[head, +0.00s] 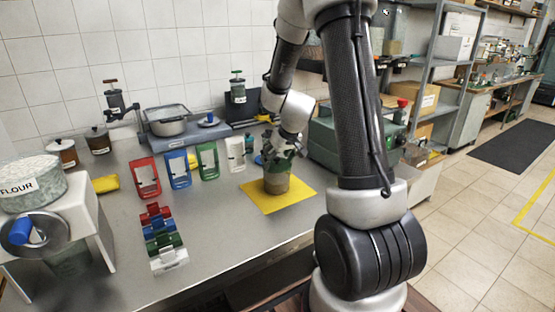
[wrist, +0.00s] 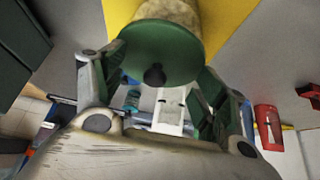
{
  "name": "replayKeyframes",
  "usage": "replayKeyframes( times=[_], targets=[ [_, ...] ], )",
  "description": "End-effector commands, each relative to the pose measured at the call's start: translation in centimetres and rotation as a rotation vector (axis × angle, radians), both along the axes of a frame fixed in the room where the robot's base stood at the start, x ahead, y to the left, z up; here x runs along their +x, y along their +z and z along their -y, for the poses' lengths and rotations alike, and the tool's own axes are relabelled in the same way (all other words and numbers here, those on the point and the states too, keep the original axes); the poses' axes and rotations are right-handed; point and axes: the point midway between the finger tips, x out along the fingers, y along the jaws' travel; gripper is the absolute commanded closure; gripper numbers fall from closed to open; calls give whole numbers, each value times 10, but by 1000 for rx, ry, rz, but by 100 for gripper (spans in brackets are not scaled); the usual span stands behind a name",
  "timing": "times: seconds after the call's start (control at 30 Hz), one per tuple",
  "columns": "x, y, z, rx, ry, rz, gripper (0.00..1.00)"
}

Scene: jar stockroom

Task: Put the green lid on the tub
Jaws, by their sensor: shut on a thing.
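The tub (head: 277,184) stands upright on a yellow mat (head: 256,201), below my gripper (head: 279,156) in the head view. In the wrist view the green lid (wrist: 148,58) with its dark knob (wrist: 154,75) lies between the two fingers of my gripper (wrist: 158,72), which is shut on its rim. The pale tub (wrist: 172,10) shows directly behind the lid. The lid is at the tub's mouth; I cannot tell whether it is fully seated. In the head view the fingers mostly hide the lid.
Red (head: 144,177), blue (head: 177,169), green (head: 207,160) and white (head: 235,154) frames stand left of the mat. Coloured clips (head: 163,237) lie in front. A green case (head: 338,146) is close on the right.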

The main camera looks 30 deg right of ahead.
Motion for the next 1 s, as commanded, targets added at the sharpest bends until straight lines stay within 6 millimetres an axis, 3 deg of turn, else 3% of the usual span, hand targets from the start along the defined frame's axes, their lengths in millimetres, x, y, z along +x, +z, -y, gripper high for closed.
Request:
replayKeyframes(
  times=[0.17, 0.2, 0.33, 0.6, 0.67, 1.0],
  targets=[
    [-2, -2, 0, 1, 0, -6, 52],
    [-2, -3, 0, 1, 0, -6, 29],
    [-2, -3, 0, 1, 0, -6, 7],
    [-1, -2, 0, 1, 0, -4, 7],
    [-1, -2, 0, 1, 0, -4, 0],
    [-1, -1, 0, 1, 0, -3, 0]
  ],
)
